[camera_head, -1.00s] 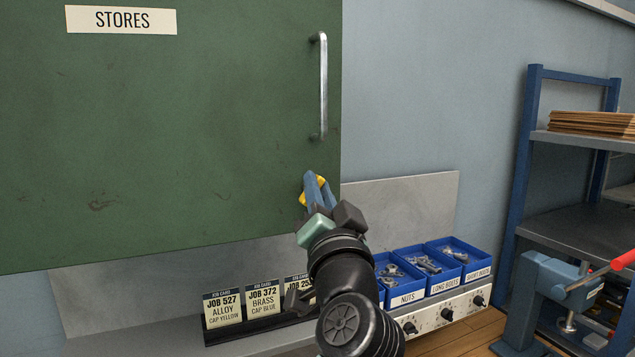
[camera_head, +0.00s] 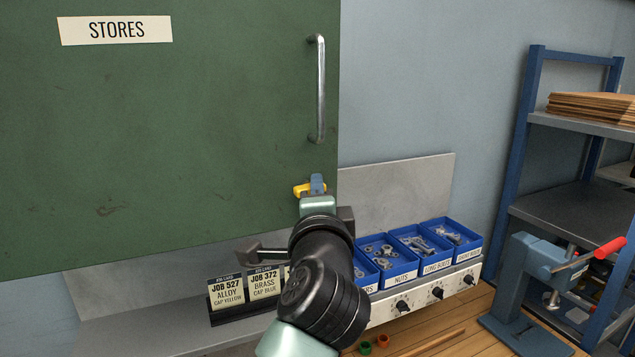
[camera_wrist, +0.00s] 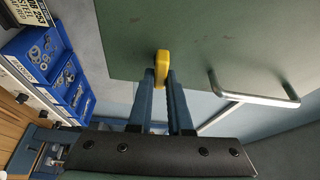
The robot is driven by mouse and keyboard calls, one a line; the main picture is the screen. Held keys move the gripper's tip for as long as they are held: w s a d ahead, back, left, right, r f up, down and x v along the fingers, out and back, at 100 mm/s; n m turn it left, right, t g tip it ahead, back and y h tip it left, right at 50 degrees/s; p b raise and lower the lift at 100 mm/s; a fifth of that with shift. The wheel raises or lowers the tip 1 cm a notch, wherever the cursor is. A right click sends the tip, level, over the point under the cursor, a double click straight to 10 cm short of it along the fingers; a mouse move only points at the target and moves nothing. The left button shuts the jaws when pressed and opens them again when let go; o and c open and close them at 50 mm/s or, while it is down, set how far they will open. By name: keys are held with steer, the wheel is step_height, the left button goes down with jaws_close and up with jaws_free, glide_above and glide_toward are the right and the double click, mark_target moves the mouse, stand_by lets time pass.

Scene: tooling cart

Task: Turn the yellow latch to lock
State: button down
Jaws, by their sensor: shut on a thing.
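The yellow latch (camera_head: 302,190) is on the green cabinet door (camera_head: 180,130), near its lower right corner and below the metal handle (camera_head: 321,90). In the head view its visible part lies about level and points left. My gripper (camera_head: 317,184) reaches up to it from below, with blue fingers. In the wrist view the latch (camera_wrist: 162,66) sits between the tips of the two fingers (camera_wrist: 160,80), and the gripper is shut on it. The fingers hide part of the latch in the head view.
Below the door stand job cards (camera_head: 227,291) in a black holder and blue bins (camera_head: 420,245) of hardware above a panel with knobs. Grey-blue wall is clear beside the door.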

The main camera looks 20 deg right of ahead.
steer(key=shift+f+m, duration=0.1)
steer(key=shift+m, duration=0.4)
steer(key=c, duration=0.8)
jaws_free()
steer(key=shift+c, duration=0.2)
steer(key=b+v, duration=0.5)
steer(key=v, duration=0.8)
steer(key=shift+r+b, duration=0.35)
steer(key=shift+b, duration=0.05)
